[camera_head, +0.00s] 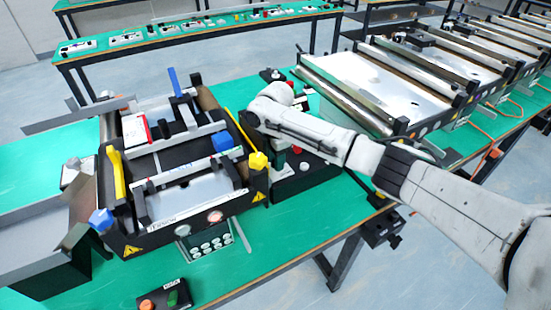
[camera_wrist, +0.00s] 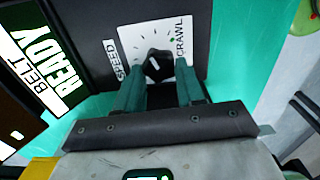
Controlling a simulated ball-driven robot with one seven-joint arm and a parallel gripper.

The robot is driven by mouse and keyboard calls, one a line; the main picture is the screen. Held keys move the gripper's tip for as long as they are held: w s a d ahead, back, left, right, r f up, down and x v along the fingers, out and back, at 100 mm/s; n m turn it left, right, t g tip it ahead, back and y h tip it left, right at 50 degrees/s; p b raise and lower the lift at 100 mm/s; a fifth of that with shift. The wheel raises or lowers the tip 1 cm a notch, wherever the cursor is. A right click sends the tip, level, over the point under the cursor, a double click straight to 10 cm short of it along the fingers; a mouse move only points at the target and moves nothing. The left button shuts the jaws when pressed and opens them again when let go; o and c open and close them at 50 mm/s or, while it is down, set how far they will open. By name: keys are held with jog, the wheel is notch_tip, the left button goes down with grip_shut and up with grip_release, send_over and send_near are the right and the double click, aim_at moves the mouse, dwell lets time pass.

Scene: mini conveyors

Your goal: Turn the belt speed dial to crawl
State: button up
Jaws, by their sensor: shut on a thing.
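The speed dial (camera_wrist: 157,66) is a black knob on a white plate (camera_wrist: 130,37) in the wrist view. The plate is marked CRAWL on its right side, and a SPEED label (camera_wrist: 112,58) sits to its left. A small pale mark shows on the knob, but I cannot tell exactly where it points. My gripper (camera_wrist: 159,72) has its two teal fingers on either side of the knob, shut on it. In the head view my arm hides the dial and the fingertips.
A lit BELT READY display (camera_wrist: 45,60) is left of the dial panel. A small button box (camera_head: 163,297) lies on the green table's front.

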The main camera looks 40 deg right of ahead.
jog(key=shift+m, duration=0.3)
jog(key=shift+r+m+p, duration=0.1)
jog(key=shift+m+p, duration=0.75)
jog(key=shift+m, duration=0.05)
jog(key=m+p, duration=0.1)
jog(key=m, duration=0.2)
jog(key=shift+w+p, duration=0.1)
jog(key=shift+p, duration=0.3)
jog(key=m+p, duration=0.1)
jog(key=m, duration=0.3)
jog(key=shift+w+d+m, duration=0.1)
jog(key=shift+m, duration=0.3)
jog(key=shift+d+m+p, duration=0.1)
jog(key=shift+m+p, duration=0.4)
jog(key=shift+m, duration=0.7)
jog(key=o, duration=1)
jog(key=shift+o, duration=0.2)
